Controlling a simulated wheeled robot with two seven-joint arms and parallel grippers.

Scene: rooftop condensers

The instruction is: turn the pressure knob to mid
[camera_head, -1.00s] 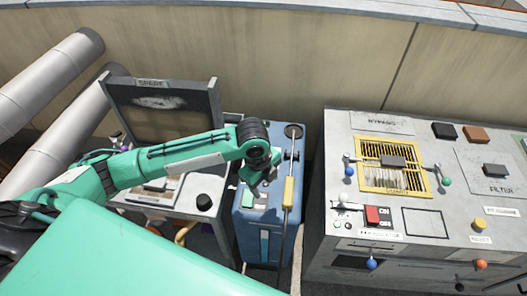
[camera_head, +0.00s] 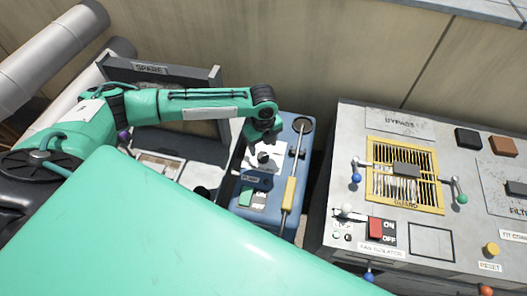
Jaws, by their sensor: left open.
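A small dark knob (camera_head: 264,158) sits on a white plate on the top of the blue unit (camera_head: 309,150); its label is too small to read, so I cannot confirm it is the pressure knob. Its pointer position is not clear. My left gripper (camera_head: 262,139) is open and points down just above and behind this knob, partly overlapping the plate in view. I cannot tell whether it touches anything. Another black knob (camera_head: 202,191) on the grey cabinet to the left is partly hidden by my green body. My right gripper is not in view.
A rod with a yellow grip (camera_head: 289,194) runs along the blue unit's right side. To the right stands a grey panel with a yellow guard (camera_head: 405,207) and a red switch (camera_head: 375,228). A wall closes the back.

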